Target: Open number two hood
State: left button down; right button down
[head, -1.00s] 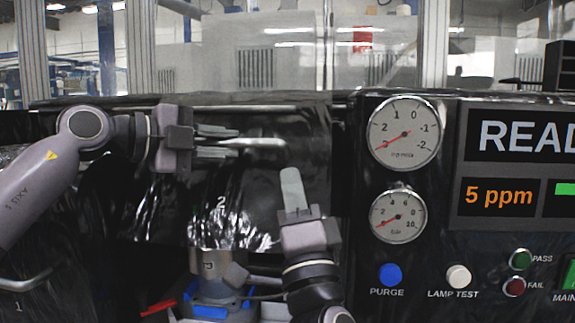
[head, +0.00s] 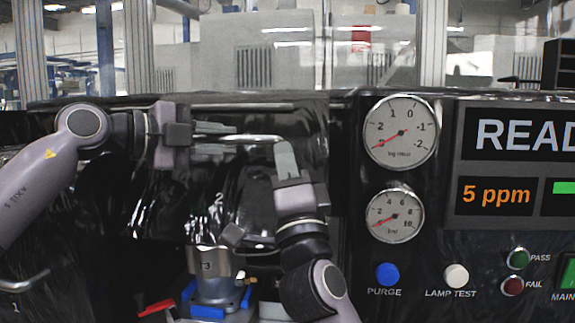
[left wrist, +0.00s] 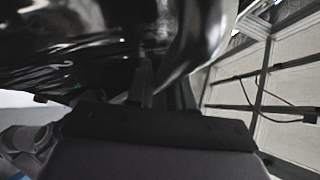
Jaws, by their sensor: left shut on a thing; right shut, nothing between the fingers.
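The number two hood (head: 170,205) is a dark glossy panel marked "2", in the middle left of the head view. Its metal bar handle (head: 262,137) runs across its upper part. My left gripper (head: 222,139) is shut on the left part of the handle, fingers pointing right. In the left wrist view, the fingers (left wrist: 165,85) are at the bright curved handle (left wrist: 205,35), close under the dark hood surface. My right gripper (head: 285,158) is shut and empty, pointing up, its tip overlapping the handle's right end; contact cannot be told.
Below the hood stands a metal housing marked "3" (head: 209,265) on a blue fixture (head: 208,312). A red part (head: 155,307) lies to its left. The number one handle (head: 25,282) is at lower left. Gauges (head: 401,133) and a blue purge button (head: 387,274) are to the right.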

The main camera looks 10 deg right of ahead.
pick_arm(q)
jog(key=shift+s+d+f, duration=0.25)
jog(key=shift+s+f, duration=0.05)
jog(key=shift+f, duration=0.05)
pick_arm(e)
jog(key=shift+w+d+r+h, duration=0.45)
jog(key=shift+w+d+h, duration=0.05)
jog(key=shift+w+d, duration=0.05)
pick_arm(q)
jog(key=shift+s+f, duration=0.1)
pick_arm(e)
jog(key=shift+r, duration=0.15)
pick_arm(q)
jog(key=c, duration=1.4)
grip_release()
jog(key=shift+a, duration=0.1)
jog(key=o, duration=0.3)
jog(key=shift+a, duration=0.2)
pick_arm(e)
jog(key=shift+a, duration=0.25)
jog(key=shift+y, duration=0.3)
